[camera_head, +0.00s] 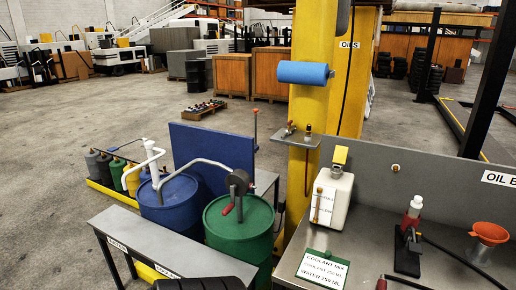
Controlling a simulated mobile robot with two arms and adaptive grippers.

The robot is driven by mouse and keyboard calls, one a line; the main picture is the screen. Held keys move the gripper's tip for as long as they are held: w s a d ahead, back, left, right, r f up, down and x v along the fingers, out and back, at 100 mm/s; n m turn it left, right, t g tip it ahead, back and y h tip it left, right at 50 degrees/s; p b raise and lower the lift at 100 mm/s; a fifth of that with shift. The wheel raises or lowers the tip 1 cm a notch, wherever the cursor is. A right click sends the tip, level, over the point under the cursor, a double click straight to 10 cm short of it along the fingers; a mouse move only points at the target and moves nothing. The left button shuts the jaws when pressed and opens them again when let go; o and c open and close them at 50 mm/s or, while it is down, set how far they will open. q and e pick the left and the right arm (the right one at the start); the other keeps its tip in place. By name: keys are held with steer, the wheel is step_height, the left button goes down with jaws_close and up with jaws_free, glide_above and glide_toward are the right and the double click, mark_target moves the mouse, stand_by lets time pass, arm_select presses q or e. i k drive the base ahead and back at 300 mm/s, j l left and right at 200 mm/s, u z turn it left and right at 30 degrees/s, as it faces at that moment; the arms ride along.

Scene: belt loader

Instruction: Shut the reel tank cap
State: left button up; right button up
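A white tank (334,199) stands on the right-hand grey bench, beside the yellow column. A yellow cap (340,154) is at its top and appears raised upright rather than lying flat; its hinge is too small to make out. A thin brown gauge or stick (318,205) runs down the tank's front, beside small lettering that I cannot read fully. No label visibly names this tank as the reel tank. Neither of my grippers shows in the head view.
A coolant mix card (323,270), a black stand with a red-necked bottle (411,222) and an orange funnel (489,233) share the bench (365,250). Blue (170,205) and green (238,232) drums stand left of the yellow column (309,100). Open floor lies further left.

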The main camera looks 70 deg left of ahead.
mark_target(340, 155)
steer(key=u, duration=2.25)
